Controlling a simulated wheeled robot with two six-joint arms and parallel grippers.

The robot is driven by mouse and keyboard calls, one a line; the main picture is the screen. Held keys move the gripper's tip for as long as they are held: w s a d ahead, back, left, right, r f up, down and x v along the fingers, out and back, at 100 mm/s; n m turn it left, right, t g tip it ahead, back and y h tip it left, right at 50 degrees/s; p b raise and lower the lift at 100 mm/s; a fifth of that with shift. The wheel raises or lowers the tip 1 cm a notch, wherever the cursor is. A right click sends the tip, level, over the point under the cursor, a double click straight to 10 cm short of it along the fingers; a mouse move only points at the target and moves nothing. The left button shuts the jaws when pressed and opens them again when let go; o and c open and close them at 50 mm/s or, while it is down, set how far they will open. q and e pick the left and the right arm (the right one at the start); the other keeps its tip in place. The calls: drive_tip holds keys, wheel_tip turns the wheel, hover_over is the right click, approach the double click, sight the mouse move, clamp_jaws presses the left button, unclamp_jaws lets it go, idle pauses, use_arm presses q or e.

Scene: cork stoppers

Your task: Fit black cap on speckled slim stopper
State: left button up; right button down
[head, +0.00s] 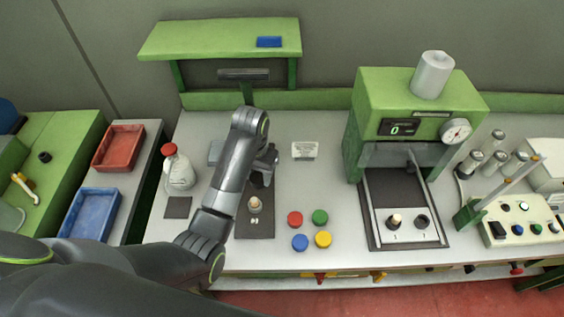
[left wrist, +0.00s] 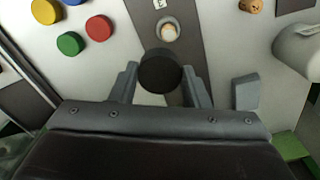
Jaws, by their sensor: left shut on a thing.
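My left gripper (left wrist: 160,88) is shut on a black cap (left wrist: 160,71) and holds it between its two fingers. In the head view the gripper (head: 262,176) is above the dark strip mat, mostly behind its arm. A slim stopper (head: 254,204) with a pale top stands on that mat, just in front of the gripper. In the left wrist view this stopper (left wrist: 169,33) shows just beyond the cap, apart from it. A brown cork with dark specks (left wrist: 250,6) is cut off at that view's top edge; my arm seems to hide it in the head view. My right gripper is not in view.
Red (head: 295,219), green (head: 320,217), blue (head: 300,242) and yellow (head: 323,239) caps lie right of the mat. A green press (head: 372,110) stands further right, with a stopper (head: 394,221) in its tray. A flask (head: 179,172) stands left of my arm.

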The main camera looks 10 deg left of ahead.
use_arm(q)
drive_tip(key=shift+s+a+f, duration=0.3)
drive_tip(key=shift+s+a, duration=0.4)
drive_tip(key=shift+a, duration=0.1)
hover_over(254, 200)
drive_tip(key=shift+f, duration=3.2)
drive_tip(key=shift+s+f, duration=0.1)
drive_tip(key=shift+f, duration=1.1)
drive_tip(key=o, duration=1)
drive_tip(key=shift+o, duration=0.2)
